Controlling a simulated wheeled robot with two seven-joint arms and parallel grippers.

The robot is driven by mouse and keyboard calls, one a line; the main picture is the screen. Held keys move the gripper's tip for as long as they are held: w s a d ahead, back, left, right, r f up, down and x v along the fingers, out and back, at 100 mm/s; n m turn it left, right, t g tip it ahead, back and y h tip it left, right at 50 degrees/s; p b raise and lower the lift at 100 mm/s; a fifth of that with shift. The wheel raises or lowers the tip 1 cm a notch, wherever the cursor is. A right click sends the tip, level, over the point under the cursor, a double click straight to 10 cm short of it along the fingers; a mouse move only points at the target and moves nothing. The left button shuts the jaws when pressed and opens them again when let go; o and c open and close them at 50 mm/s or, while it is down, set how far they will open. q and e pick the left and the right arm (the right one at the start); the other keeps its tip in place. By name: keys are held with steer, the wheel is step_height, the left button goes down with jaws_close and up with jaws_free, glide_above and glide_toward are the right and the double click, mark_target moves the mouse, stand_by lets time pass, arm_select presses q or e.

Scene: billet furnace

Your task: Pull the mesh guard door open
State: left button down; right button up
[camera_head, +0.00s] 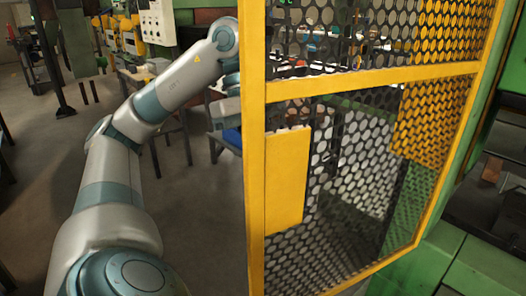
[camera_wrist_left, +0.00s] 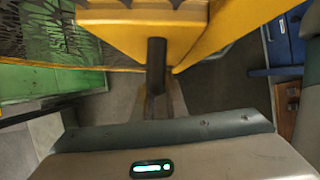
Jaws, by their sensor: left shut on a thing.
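The mesh guard door (camera_head: 370,80) has a yellow frame and dark perforated mesh. It fills the middle and right of the head view, with a solid yellow plate low on its left side. My left arm reaches up from the lower left to behind the door's left upright, which hides the gripper's tips there. In the left wrist view, a dark bar handle (camera_wrist_left: 157,55) stands out from the door's yellow plate (camera_wrist_left: 135,30). My left gripper (camera_wrist_left: 160,94) is shut on this handle, its fingers seen below it. My right gripper is not in view.
Green machine framing (camera_head: 440,255) stands at the right, beside the door. Behind my left arm are a blue-topped stool (camera_head: 232,137), a white control box (camera_head: 157,22) and yellow machines. The grey floor at the left is mostly open.

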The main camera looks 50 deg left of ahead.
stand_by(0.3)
arm_select(q)
steer(key=c, duration=1.8)
jaws_free()
steer(key=shift+w, duration=0.1)
steer(key=shift+o, duration=0.2)
steer(key=shift+r, duration=0.1)
